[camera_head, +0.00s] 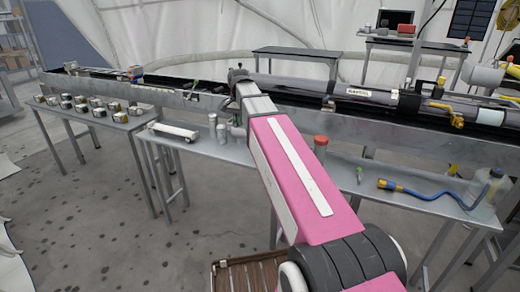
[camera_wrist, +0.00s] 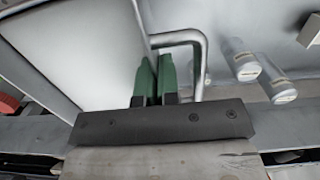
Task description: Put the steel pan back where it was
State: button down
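In the wrist view a broad, pale grey metal sheet with a thin upright rim, which looks like the steel pan (camera_wrist: 85,55), fills the upper left. A bent silver rod (camera_wrist: 185,38), apparently its handle, curves around the right side of my fingertips. My gripper (camera_wrist: 156,80) has green fingertips nearly together, with the thin rim running between them, so it appears shut on the pan's edge. In the head view my gripper (camera_head: 238,74) is at the long rail, beyond my pink arm. The pan is mostly or wholly hidden there behind my arm.
A grey table (camera_head: 345,180) holds a red-capped jar (camera_head: 320,145), a blue hose (camera_head: 430,192) and a clear jug (camera_head: 490,187). Small bottles (camera_head: 221,130) stand left of my arm. A long rail (camera_head: 410,130) runs behind. Another table (camera_head: 90,125) at left holds several small blocks.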

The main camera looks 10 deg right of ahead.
jog(key=shift+m, duration=0.3)
jog(key=shift+w+d+f, duration=0.95)
jog(key=shift+w+f, duration=0.8)
jog(key=shift+w+d+f, duration=0.9)
jog(key=shift+w+f, duration=0.85)
jog(key=shift+w+d+f, duration=0.95)
jog(key=shift+w+f, duration=0.8)
jog(key=shift+f, duration=0.55)
jog(key=c, duration=1.4)
grip_release()
jog(key=shift+o, duration=0.2)
notch_tip(320, 180, up, 13)
jog(key=shift+w+d, duration=0.3)
jog(key=shift+w, duration=0.1)
jog(key=shift+s, duration=0.1)
